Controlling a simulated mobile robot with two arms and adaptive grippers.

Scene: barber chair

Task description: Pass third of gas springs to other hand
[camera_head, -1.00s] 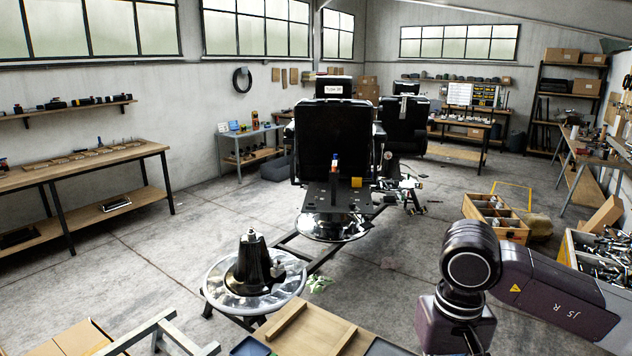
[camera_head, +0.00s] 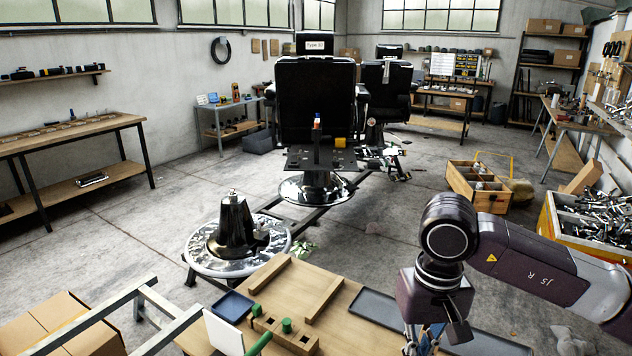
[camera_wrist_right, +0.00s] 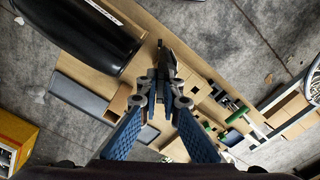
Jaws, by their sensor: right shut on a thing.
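My right gripper (camera_wrist_right: 163,98) is in the right wrist view, its blue fingers closed on a small dark part (camera_wrist_right: 168,62). The part looks like a gas spring, but most of it is hidden and I cannot be sure. In the head view the right gripper (camera_head: 424,338) is at the bottom edge, over the wooden bench (camera_head: 345,325), with its tips cut off. Green cylindrical pieces (camera_head: 286,325) sit at a wooden block with holes (camera_head: 298,342) left of it. They also show in the right wrist view (camera_wrist_right: 238,114). My left gripper is in neither view.
A blue tray (camera_head: 233,307) and a dark grey tray (camera_head: 376,308) lie on the bench. A round chrome base with a black cone (camera_head: 234,232) stands beyond it. A yellow-edged crate of metal parts (camera_head: 590,225) is at the right.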

